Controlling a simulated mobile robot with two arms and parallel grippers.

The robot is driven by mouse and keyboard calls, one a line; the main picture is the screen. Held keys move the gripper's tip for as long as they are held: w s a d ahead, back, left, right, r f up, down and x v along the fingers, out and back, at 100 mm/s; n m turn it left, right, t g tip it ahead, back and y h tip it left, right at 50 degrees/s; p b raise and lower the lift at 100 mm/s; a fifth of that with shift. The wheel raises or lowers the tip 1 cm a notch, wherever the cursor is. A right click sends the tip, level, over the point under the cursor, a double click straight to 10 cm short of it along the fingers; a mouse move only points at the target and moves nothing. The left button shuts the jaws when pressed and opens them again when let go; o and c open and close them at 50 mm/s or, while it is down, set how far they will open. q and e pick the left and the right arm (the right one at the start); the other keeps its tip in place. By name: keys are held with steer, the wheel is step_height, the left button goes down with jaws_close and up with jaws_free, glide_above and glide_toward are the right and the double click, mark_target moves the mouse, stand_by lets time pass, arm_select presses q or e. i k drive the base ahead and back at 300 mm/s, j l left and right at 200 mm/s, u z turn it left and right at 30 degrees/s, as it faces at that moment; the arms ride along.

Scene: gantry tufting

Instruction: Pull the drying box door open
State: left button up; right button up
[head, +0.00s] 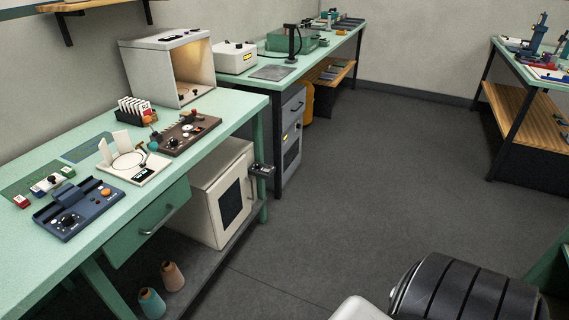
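A cream box (192,201) stands on the low shelf under the near green bench, and it looks like the drying box. Its front door (247,186) faces right, with a dark window (230,203) in it. The door looks shut. A handle on it is hard to make out. A small dark device (262,171) sits by the door's upper right edge, near the bench leg; I cannot tell whether it is attached to the door. Neither of my grippers shows. Part of my own body fills the bottom right corner, well away from the box.
The near bench (233,104) carries trays, a card rack and an open lit booth (170,66). Its green drawer (150,222) has a handle. Two thread cones (152,303) stand below. A grey cabinet (291,140) stands beyond. The grey floor (350,180) before the box is clear.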

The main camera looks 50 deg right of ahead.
mark_target(229, 199)
steer(key=z, duration=1.05)
steer(key=u, duration=0.5)
steer(key=i+l+u, duration=0.3)
steer(key=l+u, duration=0.3)
steer(key=i+l+u, duration=0.15)
steer(key=l+u, duration=0.15)
steer(key=l, duration=0.1)
